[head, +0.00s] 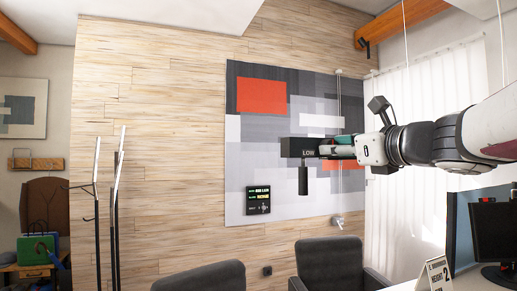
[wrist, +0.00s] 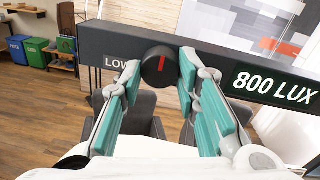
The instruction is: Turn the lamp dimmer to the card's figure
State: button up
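The lamp dimmer is a dark box (head: 293,147) marked LOW on a dark bar in the head view; the bar (wrist: 220,62) also crosses the wrist view. In the wrist view its round black knob (wrist: 151,73) has a red mark pointing almost straight up. A lit readout (wrist: 275,86) on the bar's right shows 800 LUX. My gripper (wrist: 161,65) has its teal fingers on either side of the knob, tips against it with no clear gap. In the head view my gripper (head: 326,151) meets the box from the right. The white card (head: 437,275) stands on the desk; its figure is cut off.
A dark panel (head: 258,199) with small lit text hangs on the wall. Two dark chairs (head: 330,262) stand below the lamp, a coat stand (head: 115,200) to the left. A monitor (head: 495,232) is on the desk at right. Green and blue bins (wrist: 37,48) show far left.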

jog(key=shift+n+b, duration=0.3)
jog(key=shift+r+n+h+b, duration=0.1)
jog(key=shift+n+h+b, duration=0.3)
jog(key=shift+n+b, duration=6.25)
jog(key=shift+n+p, duration=0.6)
jog(key=shift+n, duration=0.25)
jog(key=o, duration=1.2)
jog(key=shift+a, duration=0.1)
jog(key=shift+c, duration=0.2)
jog(key=shift+s, duration=0.1)
